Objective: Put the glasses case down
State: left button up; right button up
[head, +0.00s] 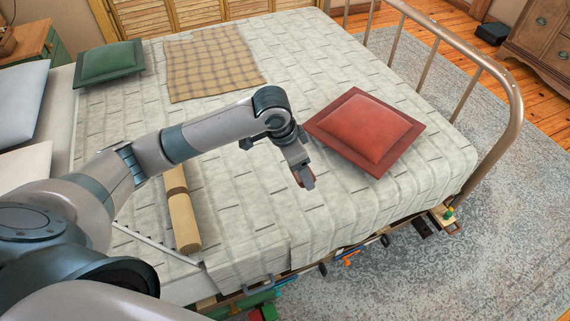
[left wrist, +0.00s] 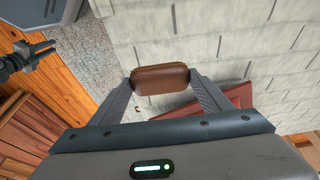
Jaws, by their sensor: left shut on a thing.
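My left gripper (head: 306,183) is over the light bedspread, just left of the red cushion (head: 365,130) in the head view. It is shut on the brown glasses case (left wrist: 160,79), which sits crosswise between the fingertips in the left wrist view. In the head view the fingers mostly hide the case, and only a sliver of brown shows. The case appears held above the bed (head: 250,210), but I cannot tell the gap exactly. A dark part at the left of the wrist view, seemingly my right gripper (left wrist: 28,58), is too unclear to read.
A green cushion (head: 110,63) and a plaid blanket (head: 213,65) lie on the far part of the bed. A rolled tan item (head: 183,222) lies near the front left. A metal bed rail (head: 497,75) bounds the right end. Bare bedspread lies around the gripper.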

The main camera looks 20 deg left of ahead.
pick_arm(q)
jog(key=a+f, duration=0.2)
jog(key=a, duration=0.1)
jog(key=w+a+f, duration=0.1)
jog(key=a, duration=0.2)
jog(key=w+a+f, duration=0.1)
jog(key=a+f, duration=0.1)
jog(key=a, duration=0.1)
jog(key=shift+w+a+f, duration=0.1)
jog(key=shift+w+f, duration=0.15)
jog(key=shift+f, duration=0.1)
jog(key=shift+f, duration=2)
jog(key=o, duration=1.1)
jog(key=shift+f, duration=0.1)
jog(key=v, duration=1.2)
